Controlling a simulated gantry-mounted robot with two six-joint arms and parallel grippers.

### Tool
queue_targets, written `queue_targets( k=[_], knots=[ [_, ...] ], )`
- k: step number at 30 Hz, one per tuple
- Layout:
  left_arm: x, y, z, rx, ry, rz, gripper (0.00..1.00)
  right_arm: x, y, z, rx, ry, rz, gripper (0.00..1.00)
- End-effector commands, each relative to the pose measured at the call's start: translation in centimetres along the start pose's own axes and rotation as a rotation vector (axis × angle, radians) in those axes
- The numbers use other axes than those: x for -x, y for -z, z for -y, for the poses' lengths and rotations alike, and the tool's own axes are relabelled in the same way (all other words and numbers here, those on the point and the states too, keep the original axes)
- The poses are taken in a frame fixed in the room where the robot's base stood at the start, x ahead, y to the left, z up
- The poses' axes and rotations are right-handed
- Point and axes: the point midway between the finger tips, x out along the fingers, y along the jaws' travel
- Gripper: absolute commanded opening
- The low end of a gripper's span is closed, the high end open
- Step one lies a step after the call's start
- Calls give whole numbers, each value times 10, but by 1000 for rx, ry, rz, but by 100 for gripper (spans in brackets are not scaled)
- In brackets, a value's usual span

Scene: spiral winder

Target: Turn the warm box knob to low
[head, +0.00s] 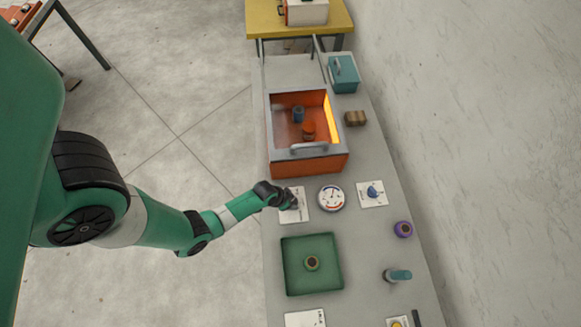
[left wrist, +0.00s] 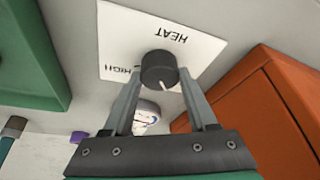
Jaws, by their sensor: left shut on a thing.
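The warm box (head: 308,165) is an orange box with a grey rim and a front handle, lit inside, on the grey bench. Its dark round knob (left wrist: 158,68) sits on a white plate (left wrist: 118,30) lettered HEAT and HIGH, which is upside down in the left wrist view. A white pointer line on the knob points down and slightly right there, away from HIGH; the LOW label is not visible. My left gripper (left wrist: 160,76) is shut on the knob, one finger on each side. In the head view my left gripper (head: 287,201) covers the knob on its plate (head: 303,216).
A round dial gauge (head: 331,198) stands just right of the plate, with a blue knob on a card (head: 372,193) beyond it. A green tray (head: 290,282) with a round item lies nearer. A purple ring (head: 403,229) and a teal-handled item (head: 397,275) are at right.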

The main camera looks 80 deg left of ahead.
Motion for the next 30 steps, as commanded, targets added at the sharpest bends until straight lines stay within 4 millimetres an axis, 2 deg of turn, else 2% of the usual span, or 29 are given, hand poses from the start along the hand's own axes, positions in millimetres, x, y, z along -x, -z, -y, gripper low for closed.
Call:
queue_targets(
  k=[15,21,30],
  knots=[
    [1,2,3,-423,-177,1,2,-2,2,0,0,0,0,50],
    [1,2,4,-537,-224,2,2,-7,6,0,0,0,0,50],
    [0,1,4,-620,-256,1,2,-10,9,0,0,0,0,50]
  ],
)
